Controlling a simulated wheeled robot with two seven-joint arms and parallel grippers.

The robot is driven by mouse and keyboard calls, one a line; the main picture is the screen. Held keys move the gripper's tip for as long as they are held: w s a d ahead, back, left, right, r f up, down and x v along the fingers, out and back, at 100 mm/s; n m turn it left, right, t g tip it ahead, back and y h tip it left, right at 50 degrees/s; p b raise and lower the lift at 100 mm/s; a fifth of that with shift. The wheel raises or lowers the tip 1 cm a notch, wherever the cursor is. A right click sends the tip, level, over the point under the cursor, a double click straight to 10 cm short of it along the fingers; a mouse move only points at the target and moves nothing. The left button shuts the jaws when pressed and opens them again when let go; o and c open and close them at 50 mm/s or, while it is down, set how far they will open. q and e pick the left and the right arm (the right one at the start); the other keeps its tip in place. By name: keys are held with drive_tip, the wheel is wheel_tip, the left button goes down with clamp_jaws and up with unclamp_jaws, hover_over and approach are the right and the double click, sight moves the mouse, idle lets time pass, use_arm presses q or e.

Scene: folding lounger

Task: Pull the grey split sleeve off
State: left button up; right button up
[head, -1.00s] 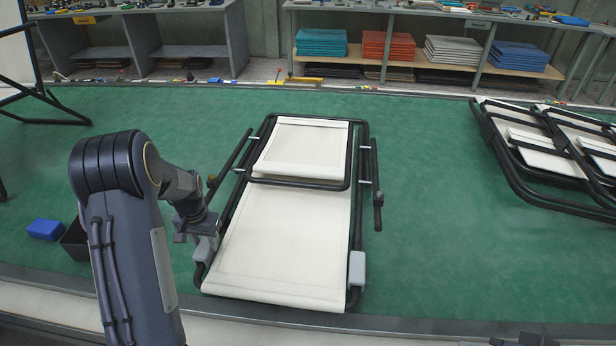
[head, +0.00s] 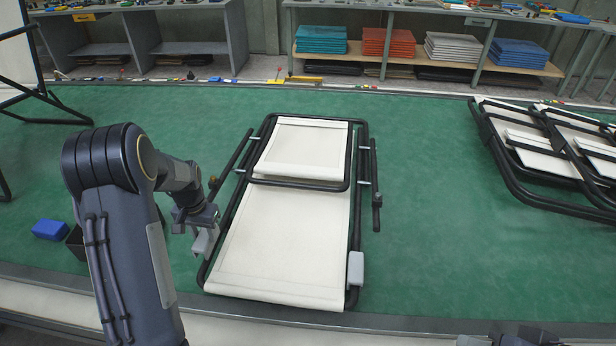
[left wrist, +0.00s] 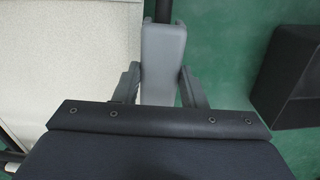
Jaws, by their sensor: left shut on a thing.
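My left gripper (head: 202,224) is shut on a grey split sleeve (head: 204,241) by the near left corner of the folded lounger (head: 280,240). In the head view the sleeve shows just left of the black side rail (head: 217,243). In the left wrist view the sleeve (left wrist: 163,60) sits between the two fingers, in line with the black tube (left wrist: 163,10). Whether it still touches the tube is unclear. A second grey sleeve (head: 356,269) is on the lounger's right rail. Dark parts of my right arm show at the bottom edge, too cut off to read.
A dark open box (head: 75,243) stands left of my left gripper, partly hidden by my arm, with a blue block (head: 50,230) beside it. Another folded frame (head: 500,165) lies at the right. Green table surface is clear between it and the lounger.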

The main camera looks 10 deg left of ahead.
sight(204, 236)
use_arm(q)
drive_tip(key=shift+r, duration=0.45)
drive_tip(key=shift+r+p, duration=0.1)
drive_tip(key=shift+p, duration=0.2)
drive_tip(key=shift+r+p, duration=1.85)
drive_tip(key=shift+r, duration=1.05)
